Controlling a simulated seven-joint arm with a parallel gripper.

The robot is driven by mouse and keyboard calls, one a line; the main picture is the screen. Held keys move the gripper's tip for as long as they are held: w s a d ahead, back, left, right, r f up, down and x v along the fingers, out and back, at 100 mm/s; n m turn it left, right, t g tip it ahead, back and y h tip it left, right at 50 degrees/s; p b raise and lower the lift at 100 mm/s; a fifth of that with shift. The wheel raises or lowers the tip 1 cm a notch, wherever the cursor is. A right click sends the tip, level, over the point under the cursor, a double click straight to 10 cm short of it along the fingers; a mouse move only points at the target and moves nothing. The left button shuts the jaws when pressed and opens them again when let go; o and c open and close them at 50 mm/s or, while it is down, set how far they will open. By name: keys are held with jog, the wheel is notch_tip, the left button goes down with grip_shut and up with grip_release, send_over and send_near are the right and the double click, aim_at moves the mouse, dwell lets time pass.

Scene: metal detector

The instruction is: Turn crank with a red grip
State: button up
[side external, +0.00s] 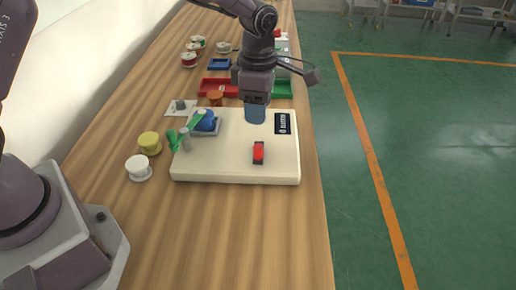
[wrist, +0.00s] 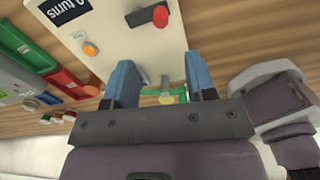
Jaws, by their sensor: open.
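The crank is a short black arm with a red grip (side external: 258,152) on top, set on a cream-white box (side external: 225,170). In the wrist view the red grip (wrist: 160,16) shows at the top, beyond the fingertips. My gripper (side external: 256,119) hangs over the far part of the box, behind the crank in the side view. In the wrist view its two blue fingers (wrist: 160,68) are spread apart. They are clear of the red grip, with no crank part between them.
A black display (side external: 286,128) is on the box's right side; the wrist view shows "turns" on it. Yellow (side external: 150,143) and white (side external: 139,168) spools stand left.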

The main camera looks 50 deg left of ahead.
aim_at(258, 146)
notch_tip(258, 146, down, 12)
jog(key=shift+f, duration=0.1)
dwell(0.4)
jog(key=c, duration=0.9)
